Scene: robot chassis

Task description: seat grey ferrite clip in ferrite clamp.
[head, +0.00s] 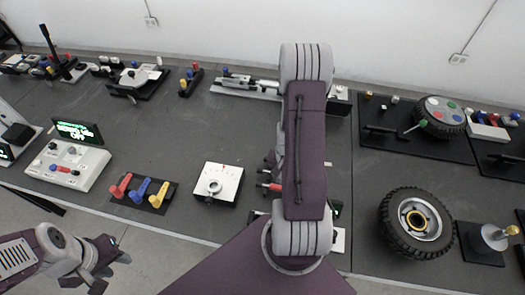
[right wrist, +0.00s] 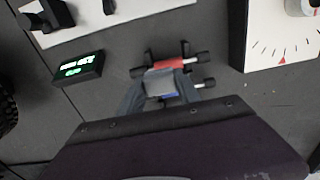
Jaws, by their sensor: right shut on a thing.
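The grey ferrite clip (right wrist: 160,84) is a small grey block between the fingers of my right gripper (right wrist: 160,92) in the right wrist view. The gripper is shut on it. Just beyond it is what looks like the ferrite clamp (right wrist: 174,64), with a red part and black-ended rods; a blue bit shows below the clip. I cannot tell whether the clip touches the clamp. In the head view my right arm hides the clip and most of this fixture; only red bits (head: 265,185) show at its left. My left gripper (head: 112,272) is at the lower left, empty and open, off the table.
A white dial box (head: 218,183) stands left of the fixture; its red marks show in the wrist view (right wrist: 285,50). A small display (right wrist: 78,68) with green text lies left there. A tyre (head: 415,222) is at the right. Bare table lies at centre left.

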